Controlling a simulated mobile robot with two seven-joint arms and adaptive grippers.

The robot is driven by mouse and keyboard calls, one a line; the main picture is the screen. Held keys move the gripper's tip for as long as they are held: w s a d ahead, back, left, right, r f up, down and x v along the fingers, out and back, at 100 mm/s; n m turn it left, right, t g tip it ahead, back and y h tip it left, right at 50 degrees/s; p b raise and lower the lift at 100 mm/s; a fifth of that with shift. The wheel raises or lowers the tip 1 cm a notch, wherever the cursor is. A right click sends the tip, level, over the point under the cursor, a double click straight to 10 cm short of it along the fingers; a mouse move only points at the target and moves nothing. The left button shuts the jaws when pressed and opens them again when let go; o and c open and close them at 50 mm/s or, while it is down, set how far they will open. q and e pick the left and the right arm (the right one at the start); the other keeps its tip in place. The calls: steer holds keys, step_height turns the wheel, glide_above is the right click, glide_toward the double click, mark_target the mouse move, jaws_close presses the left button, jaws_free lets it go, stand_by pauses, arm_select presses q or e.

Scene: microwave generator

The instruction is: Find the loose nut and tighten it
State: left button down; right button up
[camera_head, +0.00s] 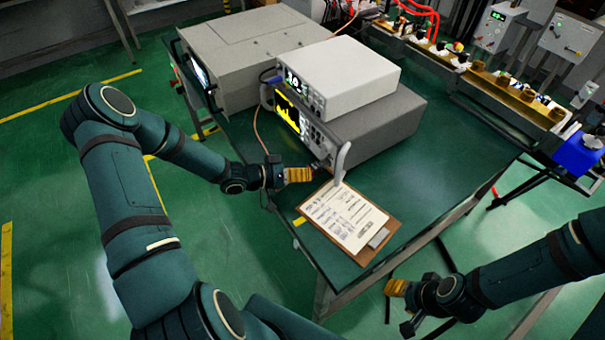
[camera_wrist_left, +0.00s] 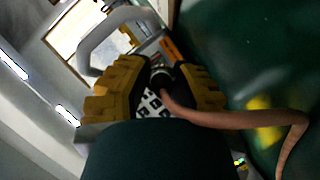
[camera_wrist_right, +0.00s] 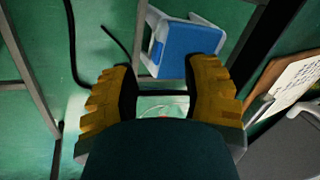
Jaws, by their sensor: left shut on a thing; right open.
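My left gripper (camera_head: 312,173) is at the front lower edge of the grey instrument (camera_head: 385,125) with the yellow trace screen. In the left wrist view its yellow fingers (camera_wrist_left: 158,85) are closed on a dark round cable connector (camera_wrist_left: 160,78). A copper-coloured cable (camera_wrist_left: 230,119) runs out of this connector. The cable also shows in the head view (camera_head: 258,125). I cannot make out a separate nut or its thread; the fingers hide most of the connector. My right gripper (camera_head: 390,287) is open and empty beyond the table's front edge; its fingers (camera_wrist_right: 162,90) are apart.
A white instrument (camera_head: 345,75) sits on the grey one, with a larger grey cabinet (camera_head: 250,45) behind. A pale curved handle (camera_head: 342,160) rises close to my left gripper. A clipboard (camera_head: 345,215) lies at the green table's front. A blue-topped stool (camera_wrist_right: 190,50) stands below my right gripper.

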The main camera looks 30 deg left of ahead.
arm_select(q)
steer(key=shift+s+f+m+y, duration=0.1)
steer(key=shift+m+y, duration=0.4)
steer(key=shift+m, duration=0.3)
steer(key=shift+d+f+m+y+b, duration=0.1)
steer(key=shift+m+y+b, duration=0.3)
steer(key=shift+m+b, duration=0.3)
steer(key=m+t+y+b, duration=0.1)
steer(key=m+b, duration=0.1)
steer(key=b, duration=0.1)
steer(key=shift+f+y, duration=0.1)
steer(key=shift+y, duration=0.2)
steer(key=shift+m+t+y+b, duration=0.3)
steer(key=shift+m+y+b, duration=0.1)
steer(key=shift+m+b, duration=0.35)
steer(key=shift+m+y, duration=0.3)
steer(key=shift+m, duration=0.05)
steer(key=shift+m+t+y+b, duration=0.3)
steer(key=shift+m+t, duration=0.2)
steer(key=shift+m, duration=0.1)
